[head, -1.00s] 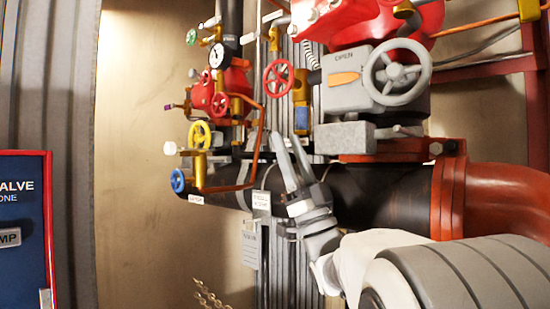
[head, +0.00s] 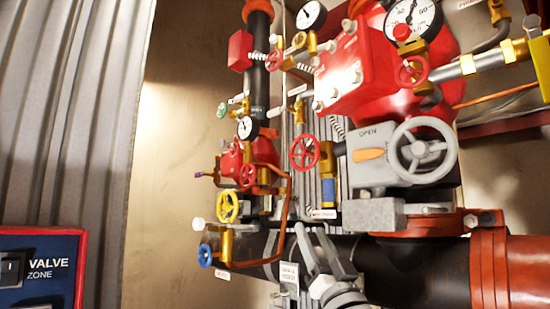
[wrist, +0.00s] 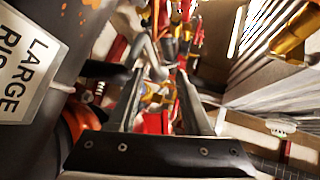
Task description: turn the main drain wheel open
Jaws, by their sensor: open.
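Several handwheels show in the head view, and I cannot read which is the main drain wheel. A yellow wheel (head: 228,207) and a blue wheel (head: 205,255) are lower left; a large grey wheel (head: 418,151) is on the grey box marked OPEN (head: 368,150). My gripper (head: 311,232) is open and empty, below the red wheel and in front of the black pipe, touching no wheel. In the wrist view its fingers (wrist: 158,78) stand apart, with blurred red and yellow parts beyond.
A thick black pipe (head: 388,272) runs across below, joining a red flange (head: 490,272) at right. A copper tube (head: 284,215) bends near the small wheels. A blue panel (head: 35,265) with a red edge stands lower left. Bare wall (head: 172,150) lies left of the valves.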

